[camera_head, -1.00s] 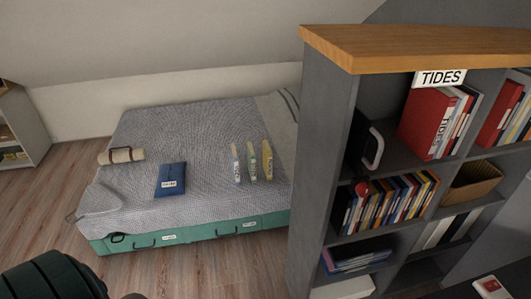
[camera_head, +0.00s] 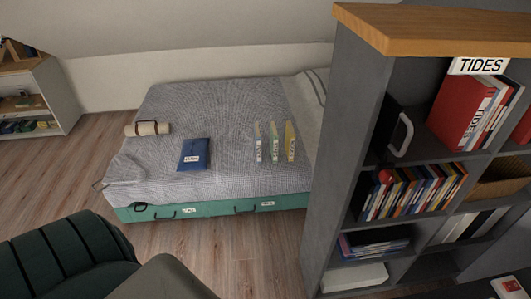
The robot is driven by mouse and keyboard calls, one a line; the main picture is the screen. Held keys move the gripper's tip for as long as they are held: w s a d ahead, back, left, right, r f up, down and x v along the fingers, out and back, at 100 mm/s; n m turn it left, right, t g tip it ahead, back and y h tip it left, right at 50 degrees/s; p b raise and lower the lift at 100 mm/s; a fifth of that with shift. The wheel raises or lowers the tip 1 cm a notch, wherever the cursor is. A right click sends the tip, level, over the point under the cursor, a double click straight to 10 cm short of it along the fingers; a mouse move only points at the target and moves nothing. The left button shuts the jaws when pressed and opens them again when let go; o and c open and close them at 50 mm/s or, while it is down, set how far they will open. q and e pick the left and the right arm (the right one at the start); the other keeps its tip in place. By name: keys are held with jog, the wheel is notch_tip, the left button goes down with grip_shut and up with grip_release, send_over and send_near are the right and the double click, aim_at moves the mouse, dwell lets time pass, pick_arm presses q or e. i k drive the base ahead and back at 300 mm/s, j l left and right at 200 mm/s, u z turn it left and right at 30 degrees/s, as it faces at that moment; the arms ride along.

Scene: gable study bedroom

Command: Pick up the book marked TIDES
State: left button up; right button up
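Neither of my grippers is in view.
A dark green chair (camera_head: 65,255) is at lower left. Wooden floor (camera_head: 240,250) lies between chair and bookshelf.

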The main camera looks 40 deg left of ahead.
aim_at(258, 143)
jog(key=u, duration=1.3)
jog(key=i+j, duration=0.55)
jog(key=i, duration=0.05)
